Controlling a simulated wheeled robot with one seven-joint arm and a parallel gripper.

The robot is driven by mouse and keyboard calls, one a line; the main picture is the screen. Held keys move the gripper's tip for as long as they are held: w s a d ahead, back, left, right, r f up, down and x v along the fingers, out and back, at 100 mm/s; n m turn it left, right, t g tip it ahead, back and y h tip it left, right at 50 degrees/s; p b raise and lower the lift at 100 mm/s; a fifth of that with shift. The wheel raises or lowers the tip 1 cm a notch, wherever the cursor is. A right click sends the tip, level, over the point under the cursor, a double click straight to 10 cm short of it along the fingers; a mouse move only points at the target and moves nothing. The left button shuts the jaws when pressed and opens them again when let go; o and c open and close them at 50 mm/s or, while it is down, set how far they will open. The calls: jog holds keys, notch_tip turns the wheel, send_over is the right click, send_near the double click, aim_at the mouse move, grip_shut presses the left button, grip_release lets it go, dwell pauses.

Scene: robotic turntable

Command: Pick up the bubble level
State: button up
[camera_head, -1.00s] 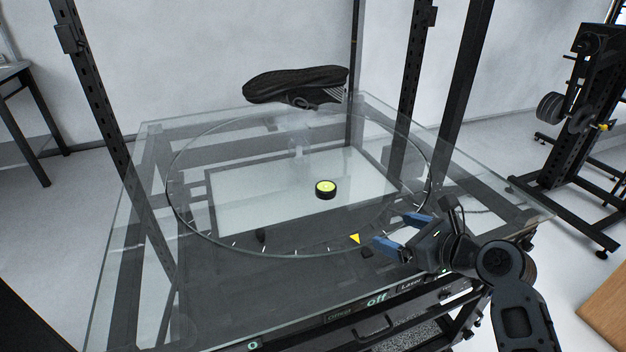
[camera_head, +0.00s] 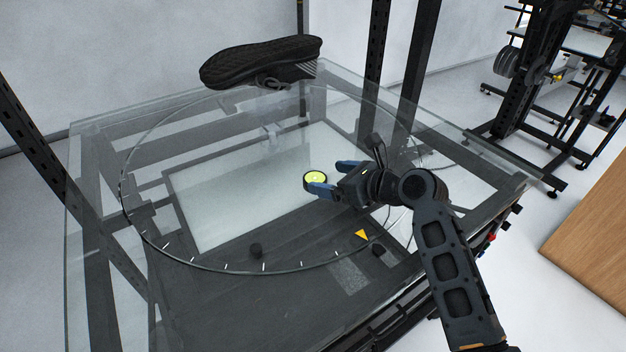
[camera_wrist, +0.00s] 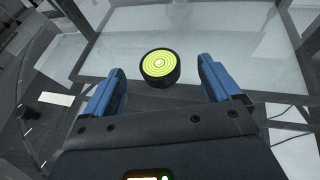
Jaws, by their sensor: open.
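The bubble level (camera_head: 315,177) is a small round black puck with a yellow-green top, on the glass turntable (camera_head: 150,232). It also shows in the wrist view (camera_wrist: 159,66), lying flat, centred between and slightly beyond the two blue fingertips. My gripper (camera_head: 331,178) is open around empty space, with its fingers pointing left at the level. In the wrist view the gripper (camera_wrist: 161,88) has clear gaps from both fingers to the level. In the head view a finger partly overlaps the level's lower right edge, so I cannot tell contact there.
A black shoe (camera_head: 262,62) sits at the back of the glass, away from my gripper. A yellow triangle marker (camera_head: 361,235) lies near the front rim. Dark frame posts stand behind the table. The glass left of the level is clear.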

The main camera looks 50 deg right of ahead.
aim_at(315, 178)
jog(key=x, duration=0.4)
jog(key=shift+a+f, duration=0.15)
jog(key=shift+f, duration=0.25)
jog(key=c, duration=1.3)
